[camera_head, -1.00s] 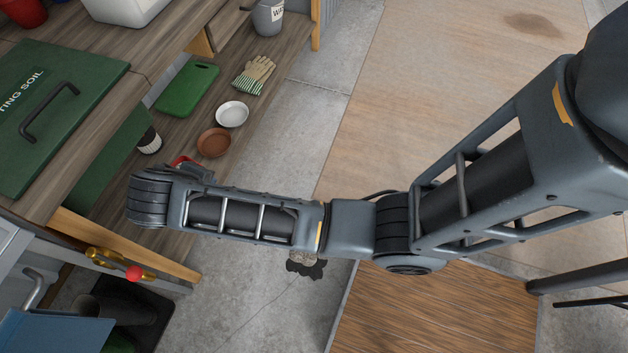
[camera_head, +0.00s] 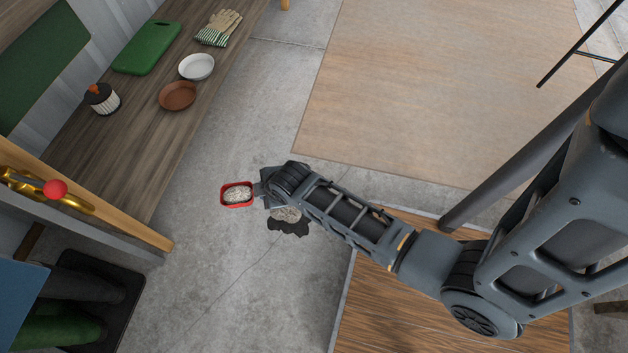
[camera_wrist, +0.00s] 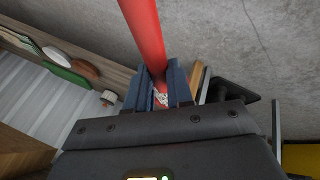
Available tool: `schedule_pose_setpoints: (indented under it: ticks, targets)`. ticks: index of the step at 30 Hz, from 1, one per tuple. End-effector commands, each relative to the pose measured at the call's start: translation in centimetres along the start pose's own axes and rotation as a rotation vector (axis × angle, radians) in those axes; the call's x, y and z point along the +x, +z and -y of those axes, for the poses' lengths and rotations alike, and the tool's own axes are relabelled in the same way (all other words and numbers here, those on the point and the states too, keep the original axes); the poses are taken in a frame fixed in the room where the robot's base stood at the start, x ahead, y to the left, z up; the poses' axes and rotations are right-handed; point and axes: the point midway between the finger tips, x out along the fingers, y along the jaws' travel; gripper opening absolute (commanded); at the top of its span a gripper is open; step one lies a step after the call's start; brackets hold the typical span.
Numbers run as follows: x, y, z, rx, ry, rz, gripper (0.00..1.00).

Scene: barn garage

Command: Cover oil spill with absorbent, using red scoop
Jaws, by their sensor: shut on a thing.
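The red scoop (camera_head: 238,206) is full of pale, grainy absorbent (camera_head: 238,194) and hangs level over the concrete floor. It is just left of the dark oil spill (camera_head: 288,228). More pale absorbent (camera_head: 286,214) lies on part of the spill; my wrist hides its upper side. My gripper (camera_head: 262,189) is largely hidden by my wrist in the head view. In the wrist view, my gripper (camera_wrist: 166,88) is shut on the scoop's red handle (camera_wrist: 144,32). Specks of pale absorbent show between the fingers there.
A low wooden shelf (camera_head: 130,150) at the left holds a brown dish (camera_head: 178,96), a white dish (camera_head: 196,66), gloves (camera_head: 219,28), a green board (camera_head: 147,48) and a striped pot. A black boot tray (camera_head: 125,325) stands lower left. Bare floor lies around the spill.

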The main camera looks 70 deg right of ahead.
Motion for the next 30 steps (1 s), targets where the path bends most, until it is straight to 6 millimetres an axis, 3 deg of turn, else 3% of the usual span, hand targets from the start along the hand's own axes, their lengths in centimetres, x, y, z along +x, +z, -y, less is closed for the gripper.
schedule_pose_setpoints:
  ticks: [1, 6, 12, 15, 23, 30]
  targets:
    - [2.5, 2.4, 1.2, -0.006, -0.010, -0.008, 0.00]
    - [6.4, 8.0, 3.2, -0.049, -0.036, -0.045, 0.00]
    - [9.3, 13.7, 5.2, -0.065, -0.053, -0.070, 0.00]
    - [9.9, 15.5, 5.8, -0.067, -0.057, -0.077, 0.00]
    - [10.4, 17.2, 6.2, -0.058, -0.085, -0.083, 0.00]
    - [11.9, 17.7, 6.1, 0.012, -0.266, -0.076, 0.00]
